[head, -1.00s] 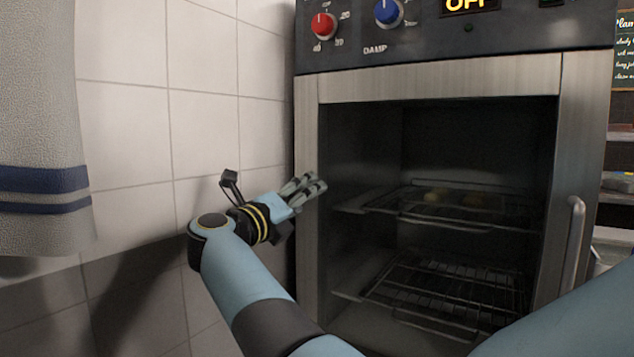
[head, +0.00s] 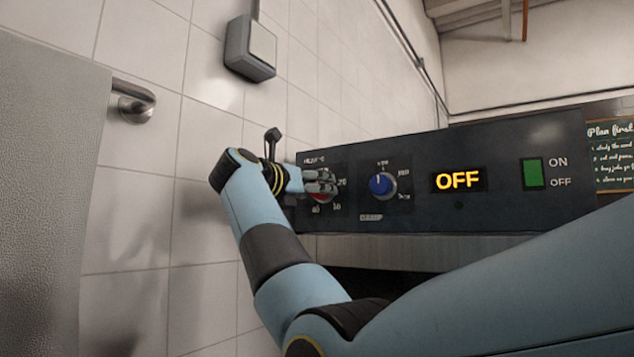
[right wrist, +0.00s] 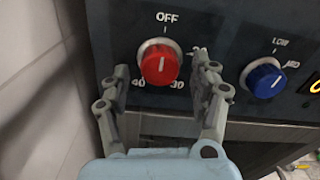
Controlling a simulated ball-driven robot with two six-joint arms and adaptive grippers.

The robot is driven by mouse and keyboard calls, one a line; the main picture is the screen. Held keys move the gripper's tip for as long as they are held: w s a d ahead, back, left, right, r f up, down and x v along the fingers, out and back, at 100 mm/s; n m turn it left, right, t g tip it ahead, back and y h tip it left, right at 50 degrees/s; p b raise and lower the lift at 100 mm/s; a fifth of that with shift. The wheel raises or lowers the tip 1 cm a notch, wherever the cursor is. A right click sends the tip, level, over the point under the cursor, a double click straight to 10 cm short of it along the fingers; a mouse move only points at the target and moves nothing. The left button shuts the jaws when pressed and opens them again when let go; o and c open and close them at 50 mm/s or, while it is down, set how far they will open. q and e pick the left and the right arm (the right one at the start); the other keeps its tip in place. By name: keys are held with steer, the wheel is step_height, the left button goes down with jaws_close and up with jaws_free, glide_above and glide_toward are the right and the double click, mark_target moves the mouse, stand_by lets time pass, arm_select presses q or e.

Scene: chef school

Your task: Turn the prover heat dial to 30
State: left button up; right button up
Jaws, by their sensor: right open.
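The red heat dial (right wrist: 160,66) is on the dark prover panel in the right wrist view. Its white mark points up at OFF; 40 is printed at lower left and 30 at lower right. My right gripper (right wrist: 160,78) is open, with one finger on each side of the dial and gaps visible between fingers and dial. In the head view my right gripper (head: 324,182) is in front of the dial and hides most of it; a little red (head: 319,197) shows below the fingers. My left gripper is not in view.
A blue dial (head: 381,185) sits just right of the red one. Further right are a lit display (head: 458,180) reading OFF and a green switch (head: 533,173). A tiled wall (head: 150,190) stands close on the left, with a grey box (head: 250,50) on it.

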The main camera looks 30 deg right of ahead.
steer(key=shift+x, duration=0.8)
steer(key=c, duration=1.2)
steer(key=m+b, duration=1.5)
steer(key=m, duration=1.2)
steer(key=shift+f+m, duration=0.15)
steer(key=shift+m, duration=0.15)
